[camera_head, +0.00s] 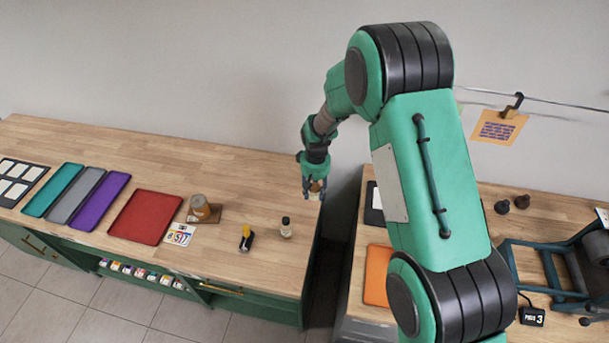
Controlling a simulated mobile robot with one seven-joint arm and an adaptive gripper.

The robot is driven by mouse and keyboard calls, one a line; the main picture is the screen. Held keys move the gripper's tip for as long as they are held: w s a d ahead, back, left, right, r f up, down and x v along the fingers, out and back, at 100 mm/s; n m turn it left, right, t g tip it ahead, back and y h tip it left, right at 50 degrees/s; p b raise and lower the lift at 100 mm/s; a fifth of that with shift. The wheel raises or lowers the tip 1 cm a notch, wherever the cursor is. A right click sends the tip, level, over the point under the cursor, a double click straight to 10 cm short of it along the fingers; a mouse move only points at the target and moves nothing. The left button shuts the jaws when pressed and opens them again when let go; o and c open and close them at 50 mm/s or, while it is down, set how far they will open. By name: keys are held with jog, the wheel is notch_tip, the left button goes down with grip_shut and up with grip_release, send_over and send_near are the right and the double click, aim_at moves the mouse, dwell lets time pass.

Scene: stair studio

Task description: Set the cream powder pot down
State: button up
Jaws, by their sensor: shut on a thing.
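My gripper (313,192) hangs fingers-down at the right end of the left wooden counter (255,185). It is shut on a small pale thing with a brownish upper part, which I take to be the cream powder pot (316,188). The fingers hide much of the pot. It is close to the counter's right edge; I cannot tell whether its base touches the top or how high it is above it.
A small dark-capped bottle (286,232) and a yellow-and-black item (246,240) stand left of my gripper. Further left are a brown jar (199,205) on a board, a red tray (146,217) and a purple tray (100,203). A gap separates the right-hand table (545,212).

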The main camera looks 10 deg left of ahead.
jog(key=shift+w, duration=0.1)
jog(key=w+a, duration=0.2)
jog(key=w, duration=0.2)
jog(key=w+a+f, duration=0.1)
jog(key=w+a, duration=0.1)
jog(key=w, duration=0.3)
jog(key=w+a, duration=0.3)
jog(key=w, duration=0.2)
jog(key=shift+w+f, duration=0.15)
jog(key=shift+f, duration=0.1)
jog(key=shift+d+f, duration=0.1)
jog(key=shift+f, duration=1.7)
jog(key=shift+f, duration=0.1)
jog(key=o, duration=1.2)
